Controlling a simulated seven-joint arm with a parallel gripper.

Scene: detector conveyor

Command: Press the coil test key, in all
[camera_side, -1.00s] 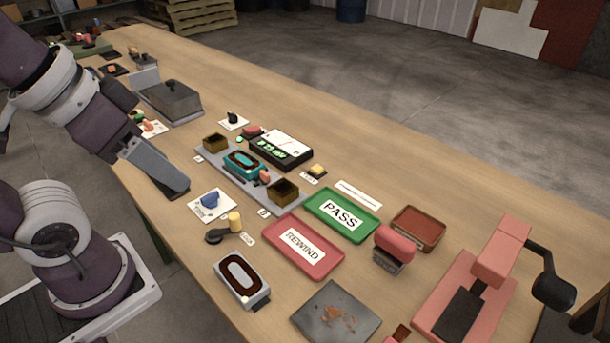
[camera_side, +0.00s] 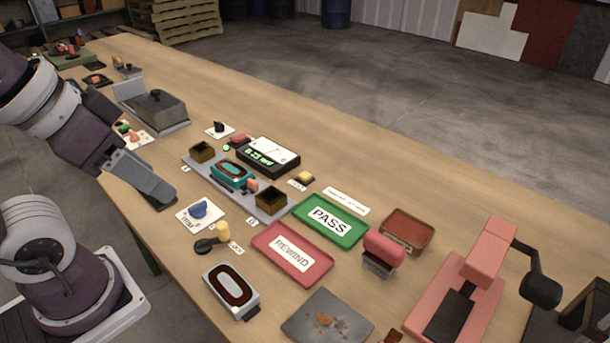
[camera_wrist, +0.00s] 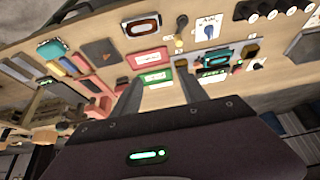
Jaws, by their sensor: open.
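A black meter (camera_side: 268,157) with a white dial and lit green digits stands mid-table in the side view. A small yellow key (camera_side: 303,178) sits on a labelled base at its right; whether it is pressed cannot be told. A teal-framed coil (camera_side: 233,173) lies in the grey fixture (camera_side: 196,161) between two dark brown boxes. A second coil in a grey frame (camera_side: 231,290) lies at the near edge. My gripper (camera_side: 165,195) is over the table's left edge, apart from these. In the wrist view my gripper (camera_wrist: 158,83) shows two separated, empty fingers.
A green PASS tray (camera_side: 345,240) and a red REWIND tray (camera_side: 317,270) lie right of the fixture. A blue knob (camera_side: 200,209) and a yellow-handled crank (camera_side: 207,245) are nearer. A red stamp (camera_side: 383,252) and red press (camera_side: 490,255) stand right.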

